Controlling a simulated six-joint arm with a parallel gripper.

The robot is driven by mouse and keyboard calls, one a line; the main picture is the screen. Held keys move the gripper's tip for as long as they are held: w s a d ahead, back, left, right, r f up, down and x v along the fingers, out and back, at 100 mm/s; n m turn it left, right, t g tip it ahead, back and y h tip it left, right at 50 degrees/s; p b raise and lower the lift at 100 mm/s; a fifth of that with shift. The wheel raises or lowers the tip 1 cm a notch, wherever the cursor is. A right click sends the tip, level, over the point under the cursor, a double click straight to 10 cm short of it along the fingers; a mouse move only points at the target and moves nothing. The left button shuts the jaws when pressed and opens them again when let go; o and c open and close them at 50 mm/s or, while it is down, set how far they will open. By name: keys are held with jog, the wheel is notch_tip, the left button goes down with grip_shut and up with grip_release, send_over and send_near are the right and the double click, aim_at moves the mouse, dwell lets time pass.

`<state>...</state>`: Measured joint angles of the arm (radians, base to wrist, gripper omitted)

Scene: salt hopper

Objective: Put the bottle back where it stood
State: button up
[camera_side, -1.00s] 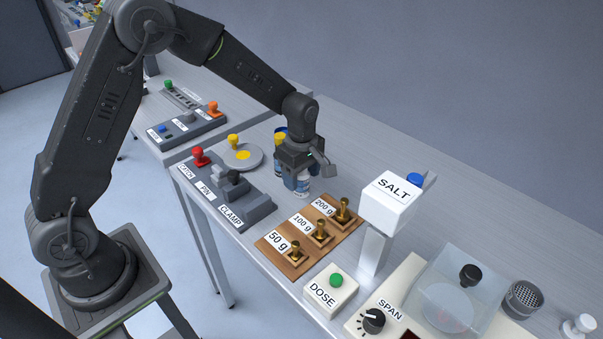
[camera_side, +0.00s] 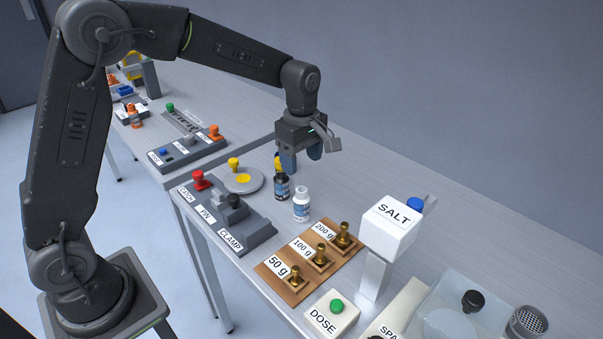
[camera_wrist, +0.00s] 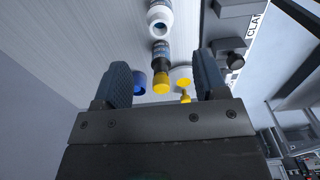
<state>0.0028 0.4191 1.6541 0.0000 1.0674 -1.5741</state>
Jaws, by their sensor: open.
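A white bottle with a blue label (camera_side: 301,204) stands upright on the bench, left of the wooden weight board. It also shows at the top of the wrist view (camera_wrist: 159,18). A dark bottle with a yellow cap (camera_side: 282,188) stands just behind it, and it lies between my fingers in the wrist view (camera_wrist: 161,68). My gripper (camera_side: 301,163) is open and empty above and behind the two bottles, touching neither. A blue-topped object (camera_wrist: 139,83) shows beside my left finger in the wrist view; my gripper seems to hide it from the side.
A round plate with a yellow spot and knob (camera_side: 243,181) and the clamp block (camera_side: 228,212) lie left of the bottles. The weight board (camera_side: 303,266), salt hopper (camera_side: 390,228) and dose button (camera_side: 335,306) stand to the right. The bench behind the bottles is clear.

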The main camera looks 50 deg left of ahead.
jog(key=s+r+m+t, duration=0.3)
jog(key=s+r+m, duration=0.5)
jog(key=s+r, duration=0.3)
jog(key=s+f+m+t, duration=0.1)
jog(key=s+m+t, duration=0.1)
jog(key=s+m, duration=0.8)
jog(key=shift+s+f+t, duration=0.3)
jog(key=shift+s+f, duration=0.05)
jog(key=shift+s, duration=1.5)
